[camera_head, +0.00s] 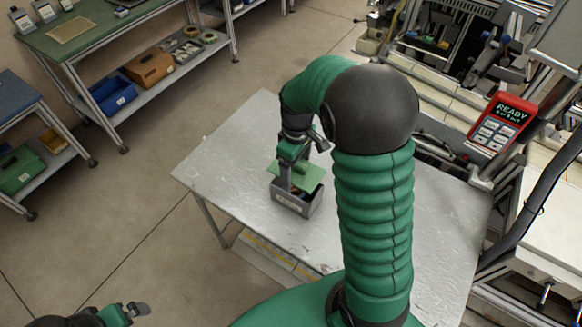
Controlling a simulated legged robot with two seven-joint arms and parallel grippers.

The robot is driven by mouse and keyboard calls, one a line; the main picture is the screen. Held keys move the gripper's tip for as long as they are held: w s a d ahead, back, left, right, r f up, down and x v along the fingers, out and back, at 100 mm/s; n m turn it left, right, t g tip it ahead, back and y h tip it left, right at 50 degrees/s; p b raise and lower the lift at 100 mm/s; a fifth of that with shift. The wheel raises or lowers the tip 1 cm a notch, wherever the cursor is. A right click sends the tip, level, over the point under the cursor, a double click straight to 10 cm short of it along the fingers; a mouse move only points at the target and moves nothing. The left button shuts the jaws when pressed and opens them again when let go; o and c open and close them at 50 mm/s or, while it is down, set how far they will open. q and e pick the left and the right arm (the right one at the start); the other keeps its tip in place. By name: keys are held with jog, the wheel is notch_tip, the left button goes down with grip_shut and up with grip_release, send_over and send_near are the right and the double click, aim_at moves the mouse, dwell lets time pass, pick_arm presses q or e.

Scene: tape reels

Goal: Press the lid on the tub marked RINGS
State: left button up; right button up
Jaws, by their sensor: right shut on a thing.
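A small grey tub (298,207) stands on the metal table, with a pale label on its front too small to read. A flat green lid (310,175) is over the tub's back part. Dark inside and some contents show between the lid and the tub's front rim, so the lid does not sit flush. My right gripper (287,172) reaches down over the tub and is shut on the lid; its fingertips are partly hidden. My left gripper (135,311) is at the bottom left, away from the table; its jaws are too small to judge.
The metal table (235,150) is clear around the tub. Shelves with a blue bin (112,95) and a brown box (149,68) stand at the back left. A machine with a red READY panel (500,123) is at the right. My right arm hides part of the table.

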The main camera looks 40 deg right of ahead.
aim_at(297, 177)
jog(key=f+b, duration=0.3)
jog(key=f, duration=0.2)
jog(key=shift+s+d+b, duration=0.1)
jog(key=shift+d+b, duration=0.1)
jog(key=shift+b, duration=0.15)
jog(key=shift+f+b, duration=0.3)
jog(key=shift+a+f, duration=0.1)
jog(key=shift+f, duration=0.3)
jog(key=o, duration=1.3)
jog(key=shift+r, duration=0.1)
notch_tip(297, 177, up, 17)
jog(key=shift+f+p, duration=0.2)
jog(key=shift+p, duration=0.4)
